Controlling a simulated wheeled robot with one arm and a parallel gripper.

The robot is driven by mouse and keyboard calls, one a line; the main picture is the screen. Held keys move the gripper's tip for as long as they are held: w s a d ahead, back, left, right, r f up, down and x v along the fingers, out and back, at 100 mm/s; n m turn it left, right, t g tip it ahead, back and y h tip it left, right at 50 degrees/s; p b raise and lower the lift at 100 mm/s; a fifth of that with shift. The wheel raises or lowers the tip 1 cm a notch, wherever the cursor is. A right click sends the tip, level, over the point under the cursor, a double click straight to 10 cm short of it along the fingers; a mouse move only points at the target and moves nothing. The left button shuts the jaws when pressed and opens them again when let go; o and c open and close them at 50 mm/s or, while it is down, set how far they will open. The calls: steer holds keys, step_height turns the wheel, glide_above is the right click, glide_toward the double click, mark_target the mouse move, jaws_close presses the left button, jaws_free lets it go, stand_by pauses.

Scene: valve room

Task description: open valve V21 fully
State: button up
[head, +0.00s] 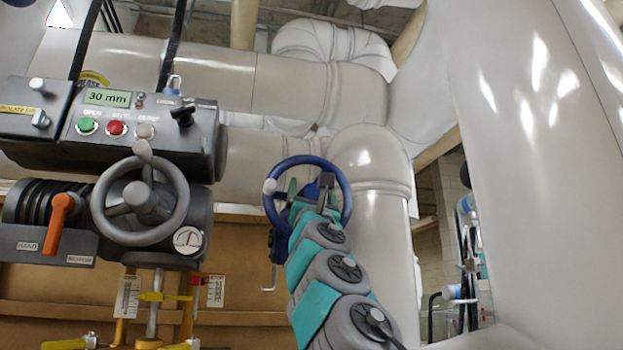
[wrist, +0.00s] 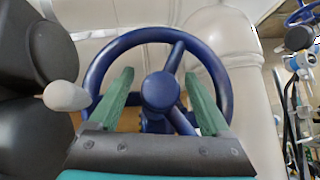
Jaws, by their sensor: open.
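A blue handwheel (head: 347,190) with a light grey knob (head: 269,187) on its left side stands in the middle of the head view. The wheel fills the middle of the wrist view, with its rim (wrist: 100,66), round hub (wrist: 160,91) and knob (wrist: 67,96). My gripper (head: 311,187) is in front of the wheel in the head view. Its two green fingers (wrist: 158,95) are open, one on each side of the hub. I cannot tell whether they touch the wheel. No V21 label is readable.
A grey actuator box (head: 140,130) with a "30 mm" display, buttons and a grey handwheel (head: 140,201) stands at the left, with an orange lever (head: 59,222). Large pale pipes (head: 535,150) fill the right and the background.

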steer(key=shift+p+x, duration=0.7)
steer(key=shift+x, duration=0.2)
jaws_close()
stand_by(0.5)
